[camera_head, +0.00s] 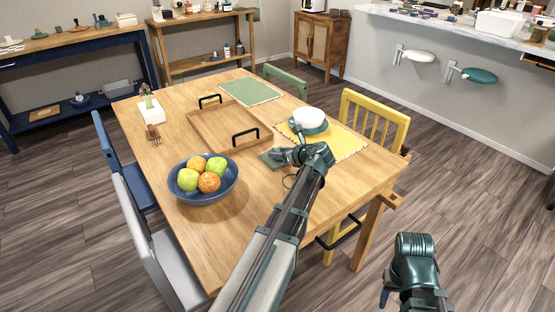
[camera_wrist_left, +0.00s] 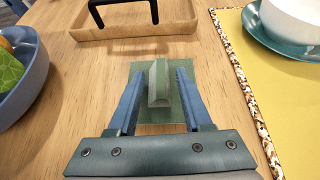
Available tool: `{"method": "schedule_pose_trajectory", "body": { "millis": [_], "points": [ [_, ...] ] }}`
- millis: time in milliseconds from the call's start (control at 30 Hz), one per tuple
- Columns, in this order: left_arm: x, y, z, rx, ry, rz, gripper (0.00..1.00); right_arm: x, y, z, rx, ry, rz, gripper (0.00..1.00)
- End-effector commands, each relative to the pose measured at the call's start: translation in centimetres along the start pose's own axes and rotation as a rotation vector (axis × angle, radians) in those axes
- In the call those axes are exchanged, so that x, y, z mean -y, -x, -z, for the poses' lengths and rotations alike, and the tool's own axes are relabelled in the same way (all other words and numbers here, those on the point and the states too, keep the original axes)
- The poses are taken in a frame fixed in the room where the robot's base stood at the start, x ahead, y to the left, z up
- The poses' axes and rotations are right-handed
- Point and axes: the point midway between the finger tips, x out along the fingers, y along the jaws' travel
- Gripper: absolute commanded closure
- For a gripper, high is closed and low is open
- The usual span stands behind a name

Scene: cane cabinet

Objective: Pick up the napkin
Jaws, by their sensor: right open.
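The napkin (camera_wrist_left: 158,80) is a green cloth with a raised folded ridge, lying flat on the wooden table. In the head view the napkin (camera_head: 270,159) shows as a green patch between the tray and the yellow placemat, partly hidden by my gripper. My left gripper (camera_wrist_left: 158,76) is over the napkin, its two blue fingers on either side of the ridge with gaps showing. In the head view my left gripper (camera_head: 278,154) is low over the table. My right gripper (camera_head: 388,296) is open, off the table at lower right.
A blue fruit bowl (camera_head: 218,194) stands left of my left arm. A wooden tray (camera_head: 208,137) with black handles lies beyond the napkin. A cup on a teal saucer (camera_head: 318,128) sits on the yellow placemat (camera_head: 348,146). A yellow chair (camera_head: 388,112) stands to the right.

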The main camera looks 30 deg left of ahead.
Motion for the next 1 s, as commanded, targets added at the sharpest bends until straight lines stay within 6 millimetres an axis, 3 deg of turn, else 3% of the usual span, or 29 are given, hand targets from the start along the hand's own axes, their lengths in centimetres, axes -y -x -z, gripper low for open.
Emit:
{"method": "schedule_pose_trajectory", "body": {
  "millis": [33, 200, 267, 767, 1000],
  "points": [
    [0.0, 0.0, 0.0, 0.0, 0.0, 0.0, 0.61, 0.0, 0.0, 0.0, 0.0, 0.0, 0.0, 0.5],
    [0.0, 0.0, 0.0, 0.0, 0.0, 0.0, 0.92, 0.0, 0.0, 0.0, 0.0, 0.0, 0.0, 0.5],
    [0.0, 0.0, 0.0, 0.0, 0.0, 0.0, 1.0, 0.0, 0.0, 0.0, 0.0, 0.0, 0.0, 0.5],
    [0.0, 0.2, -0.2, 0.0, 0.0, 0.0, 1.0, 0.0, 0.3, 0.0, 0.0, 0.0, 0.0, 0.5],
    [0.0, 1.1, -1.9, 0.0, 0.0, 0.0, 1.0, -0.2, 2.2, -0.1, 0.0, 0.0, 0.0, 0.5]
  ]
}}
